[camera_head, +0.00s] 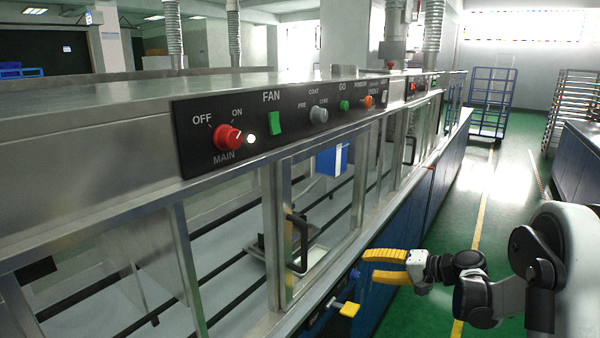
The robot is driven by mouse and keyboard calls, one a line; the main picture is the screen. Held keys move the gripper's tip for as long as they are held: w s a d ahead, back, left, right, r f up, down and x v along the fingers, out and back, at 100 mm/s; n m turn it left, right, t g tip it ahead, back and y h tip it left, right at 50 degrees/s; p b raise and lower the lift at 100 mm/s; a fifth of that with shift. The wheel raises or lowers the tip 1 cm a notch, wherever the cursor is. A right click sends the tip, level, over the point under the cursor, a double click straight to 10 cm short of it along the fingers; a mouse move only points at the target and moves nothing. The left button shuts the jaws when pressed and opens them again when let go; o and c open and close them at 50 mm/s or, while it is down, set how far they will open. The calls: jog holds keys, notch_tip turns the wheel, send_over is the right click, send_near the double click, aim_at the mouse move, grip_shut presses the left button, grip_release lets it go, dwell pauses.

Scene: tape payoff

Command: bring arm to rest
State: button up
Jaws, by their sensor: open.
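My gripper (368,265) has two yellow fingers, one above the other, with a gap between them. It is open and nothing shows between the fingers. It points left toward the blue lower front of the long metal machine (130,125). My arm comes in from the right edge and is bent, with its end over the aisle beside the machine. A yellow-handled part (349,309) on the machine front sits below and left of the fingers, apart from them.
A black control panel (216,156) with a red main knob (227,137) runs along the machine above sliding windows with a dark handle (298,243). A blue cart (492,101) and a rack (572,108) stand farther back. The green floor aisle (505,195) is clear.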

jog(key=s+a+r+n+g+h, duration=0.1)
jog(key=s+a+r+h, duration=0.25)
jog(key=s+r, duration=0.35)
jog(key=s+d+n+h, duration=0.1)
jog(key=s+n+h, duration=0.2)
jog(key=s, duration=2.4)
jog(key=h, duration=0.4)
jog(key=shift+s+d+f+n, duration=0.2)
jog(key=shift+d+n, duration=0.1)
jog(key=shift+n, duration=0.1)
